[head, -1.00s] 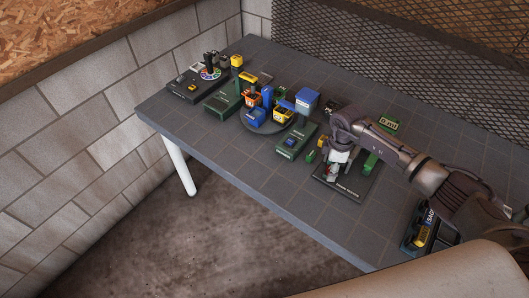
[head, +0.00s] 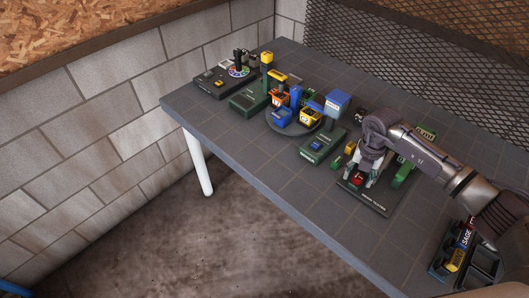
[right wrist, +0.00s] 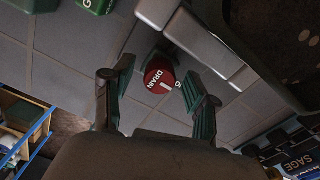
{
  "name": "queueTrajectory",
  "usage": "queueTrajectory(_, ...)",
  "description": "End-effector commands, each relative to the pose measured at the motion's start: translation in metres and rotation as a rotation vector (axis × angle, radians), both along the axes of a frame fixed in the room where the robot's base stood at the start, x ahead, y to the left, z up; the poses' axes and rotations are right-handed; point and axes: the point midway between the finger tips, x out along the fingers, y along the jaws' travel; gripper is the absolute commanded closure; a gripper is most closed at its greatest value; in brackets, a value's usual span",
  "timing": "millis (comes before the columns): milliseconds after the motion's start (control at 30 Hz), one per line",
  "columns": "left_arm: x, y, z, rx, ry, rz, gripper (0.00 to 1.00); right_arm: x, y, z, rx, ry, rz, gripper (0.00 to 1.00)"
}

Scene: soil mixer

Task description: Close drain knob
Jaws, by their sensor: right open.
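The red drain knob (right wrist: 159,79) is round, with the word DRAIN and a white mark on its face. In the right wrist view it lies between the two fingers of my right gripper (right wrist: 158,75), which are open with a gap on either side of it. In the head view the red knob (head: 356,180) shows between the fingers of my right gripper (head: 362,178), low over the dark base plate (head: 372,202) of a station on the table. My left gripper is not in view.
A green device (head: 405,170) stands right of my right gripper. A green box (head: 322,146) and a round stand with coloured bins (head: 311,116) are to the left. A dark case (head: 449,266) sits at the right front. The table's front left strip is clear.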

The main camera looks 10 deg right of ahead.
Motion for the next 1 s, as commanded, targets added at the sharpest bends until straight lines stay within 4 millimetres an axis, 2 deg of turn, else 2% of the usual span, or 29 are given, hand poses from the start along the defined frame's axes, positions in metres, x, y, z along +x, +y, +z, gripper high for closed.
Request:
queueTrajectory(100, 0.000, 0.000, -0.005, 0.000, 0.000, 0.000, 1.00, 0.000, 0.000, -0.001, 0.000, -0.001, 0.170, 0.42)
queueTrajectory(800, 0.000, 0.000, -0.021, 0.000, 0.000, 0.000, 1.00, 0.001, 0.000, 0.142, -0.001, -0.005, 0.171, 0.42)
queueTrajectory(867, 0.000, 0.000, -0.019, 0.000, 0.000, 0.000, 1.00, 0.000, 0.015, 0.132, 0.045, -0.014, 0.201, 0.42)
queueTrajectory(1000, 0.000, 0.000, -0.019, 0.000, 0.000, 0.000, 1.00, 0.002, 0.042, 0.125, 0.134, -0.050, 0.248, 0.42)
